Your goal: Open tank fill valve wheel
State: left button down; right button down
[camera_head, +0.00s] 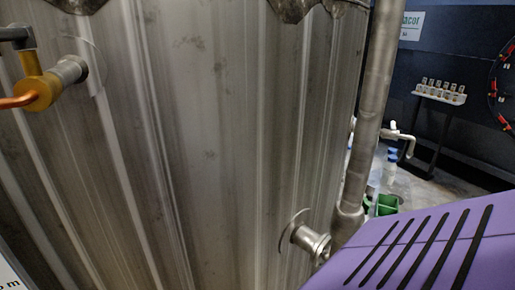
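The tank (215,130), a tall wall of ribbed, stained grey metal, fills most of the head view. I see no valve wheel that I can make out clearly. At the upper left a short grey pipe stub (69,70) comes out of the tank wall and joins a yellow fitting (37,92) with an orange pipe. At the lower right a flanged metal stub (309,240) sticks out of the tank. Neither of my grippers is in view.
A thick vertical pipe (372,110) runs along the tank's right side. Behind it are a bent white pipe (401,137), a green bin (387,204) and a rack of small items (440,94). A purple slotted surface (425,245) covers the lower right corner; I cannot tell what it belongs to.

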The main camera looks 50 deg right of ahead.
aim_at(366, 204)
jog(key=k+l, duration=0.15)
jog(key=l, duration=0.3)
jog(key=k+l, duration=0.15)
jog(key=l, duration=0.35)
jog(key=k+l+u, duration=0.1)
jog(key=l, duration=0.35)
jog(key=k+l, duration=0.2)
jog(key=l, duration=0.25)
jog(key=k+l+u, duration=0.1)
jog(key=l, duration=0.35)
jog(key=k+l, duration=0.25)
jog(key=l, duration=0.2)
jog(key=k+l, duration=0.15)
jog(key=l, duration=0.3)
jog(key=k+l+u, duration=0.1)
jog(key=l, duration=0.35)
jog(key=i+l, duration=0.1)
jog(key=l, duration=0.5)
